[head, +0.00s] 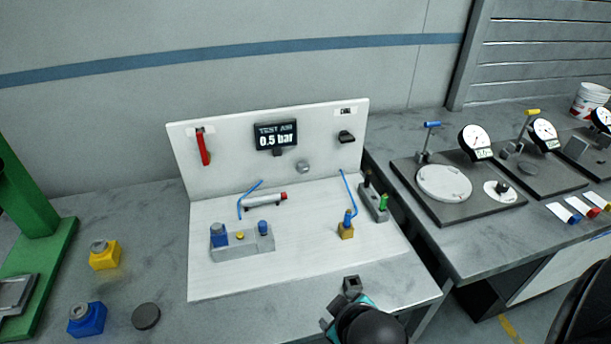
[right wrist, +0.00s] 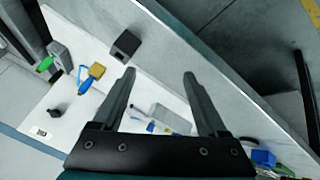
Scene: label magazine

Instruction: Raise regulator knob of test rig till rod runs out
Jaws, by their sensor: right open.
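The white test rig (head: 210,280) stands on the bench, its display (head: 275,137) reading "TEST AIR 0.5 bar". A grey round knob (head: 302,167) and a black knob (head: 346,136) are on its back panel; I cannot tell which is the regulator. The small cylinder (head: 265,200) has a red end; no extended rod is clear. A grey block (head: 245,248) carries blue knobs and a yellow button. My right gripper (right wrist: 160,75) is open and empty, above the rig's front edge; its fingers are mostly hidden in the head view. My left gripper is not in view.
A dark block (head: 352,285) sits by the rig's front edge. A red lever (head: 203,147) is on the panel. A yellow block (head: 346,232) with a blue fitting stands at right. Yellow (head: 104,256) and blue (head: 87,319) containers stand left. Dial gauges are on the right bench.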

